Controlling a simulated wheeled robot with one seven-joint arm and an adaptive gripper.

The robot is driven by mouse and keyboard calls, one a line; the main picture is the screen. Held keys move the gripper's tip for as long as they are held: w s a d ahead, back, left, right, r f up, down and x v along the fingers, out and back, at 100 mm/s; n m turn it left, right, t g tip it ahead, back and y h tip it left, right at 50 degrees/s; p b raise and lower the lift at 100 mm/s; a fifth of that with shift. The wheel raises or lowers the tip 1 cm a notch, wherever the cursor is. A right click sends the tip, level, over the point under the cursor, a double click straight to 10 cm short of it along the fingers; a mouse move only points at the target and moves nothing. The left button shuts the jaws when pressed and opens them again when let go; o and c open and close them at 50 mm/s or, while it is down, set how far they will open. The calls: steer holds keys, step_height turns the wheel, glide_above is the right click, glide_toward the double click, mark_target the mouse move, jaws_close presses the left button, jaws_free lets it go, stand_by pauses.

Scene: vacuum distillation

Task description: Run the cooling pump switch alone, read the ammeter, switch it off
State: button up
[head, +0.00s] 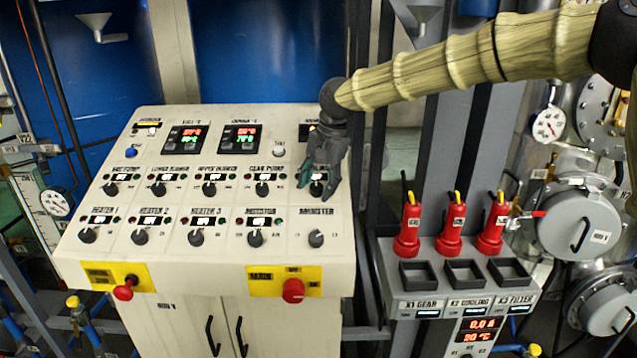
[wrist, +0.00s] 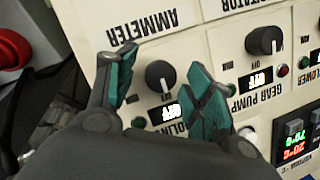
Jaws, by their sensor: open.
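The cooling pump switch is a black knob (wrist: 160,76) in the wrist view, with a partly hidden label and a display (wrist: 172,112) reading OFF. My gripper (wrist: 164,64) is open, its teal fingers on either side of this knob; contact cannot be told. In the head view my gripper (head: 317,187) hangs over the right end of the upper switch row and hides much of that switch. The ammeter knob (head: 316,238) is just below it; its label (wrist: 152,27) shows upside down in the wrist view. A red readout (head: 483,324) at lower right shows 0.0 A and 20 °C.
The gear pump knob (wrist: 264,41) sits beside the cooling one and reads OFF. Several other knobs fill the sloping panel (head: 180,262). A red main knob (head: 293,290) is on its front edge. Red plugs (head: 451,235) stand right of the panel.

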steer(key=c, duration=1)
steer(key=shift+m, duration=0.4)
steer(key=shift+m+p, duration=0.45)
steer(key=shift+m, duration=0.05)
steer(key=m+t+y, duration=0.1)
steer(key=m, duration=0.1)
steer(key=shift+d+m, duration=0.1)
steer(key=shift+m, duration=0.3)
steer(key=m+t, duration=0.1)
steer(key=m, duration=0.3)
steer(key=shift+s+f+b, duration=0.1)
steer(key=shift+s+b, duration=0.05)
steer(key=shift+b, duration=0.2)
steer(key=shift+m+t+b, duration=0.5)
steer(key=shift+m+t, duration=0.2)
steer(key=shift+m, duration=0.8)
